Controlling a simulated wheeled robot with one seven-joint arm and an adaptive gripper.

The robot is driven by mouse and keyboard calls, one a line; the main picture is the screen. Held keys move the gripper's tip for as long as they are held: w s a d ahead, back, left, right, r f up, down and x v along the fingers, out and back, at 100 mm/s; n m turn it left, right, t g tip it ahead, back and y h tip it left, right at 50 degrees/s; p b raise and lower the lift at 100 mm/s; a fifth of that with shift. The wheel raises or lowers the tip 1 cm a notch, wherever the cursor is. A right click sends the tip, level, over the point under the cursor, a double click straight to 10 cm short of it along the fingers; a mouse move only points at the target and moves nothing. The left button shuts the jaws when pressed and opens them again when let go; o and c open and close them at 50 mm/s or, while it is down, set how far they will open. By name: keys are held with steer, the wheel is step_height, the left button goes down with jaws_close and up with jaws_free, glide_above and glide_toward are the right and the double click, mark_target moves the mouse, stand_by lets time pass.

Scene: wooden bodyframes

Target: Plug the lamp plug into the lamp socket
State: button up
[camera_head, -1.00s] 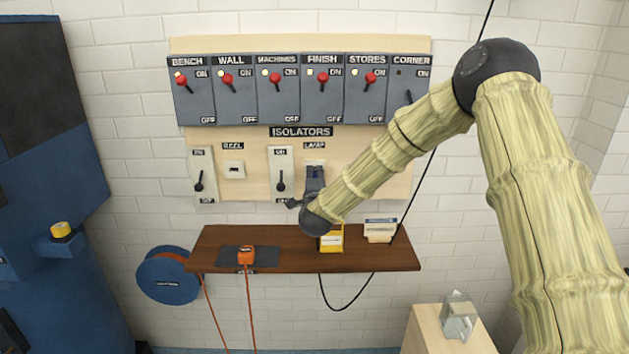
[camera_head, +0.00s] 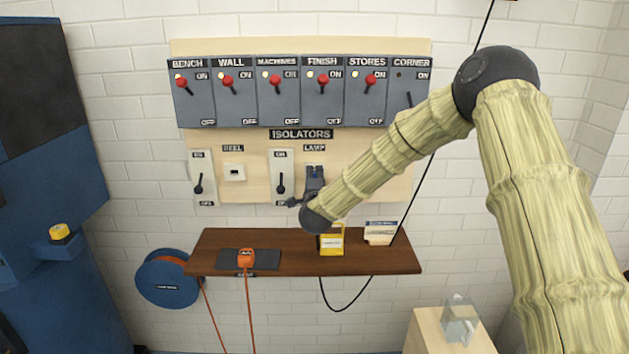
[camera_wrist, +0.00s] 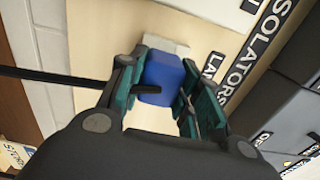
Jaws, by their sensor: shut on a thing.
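The lamp plug (camera_wrist: 163,77) is a blue block with a black cable, held between the fingers of my gripper (camera_wrist: 158,92) in the wrist view. My gripper (camera_head: 314,178) is shut on it just below the LAMP label on the wooden board. The pale plate of the lamp socket (camera_wrist: 167,40) shows behind the plug in the wrist view. The plug covers the socket's opening, and I cannot tell whether its front is touching, inside or just short of it. In the head view my gripper hides the plug and most of the socket.
A lever switch (camera_head: 281,178) stands close left of my gripper, with the REEL socket (camera_head: 235,173) farther left. Isolator boxes (camera_head: 323,100) line the board above. The brown shelf (camera_head: 215,260) below carries a yellow box (camera_head: 331,241), a card holder (camera_head: 380,232) and an orange plug (camera_head: 246,258).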

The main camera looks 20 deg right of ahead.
steer(key=o, duration=1.2)
steer(key=v, duration=1.2)
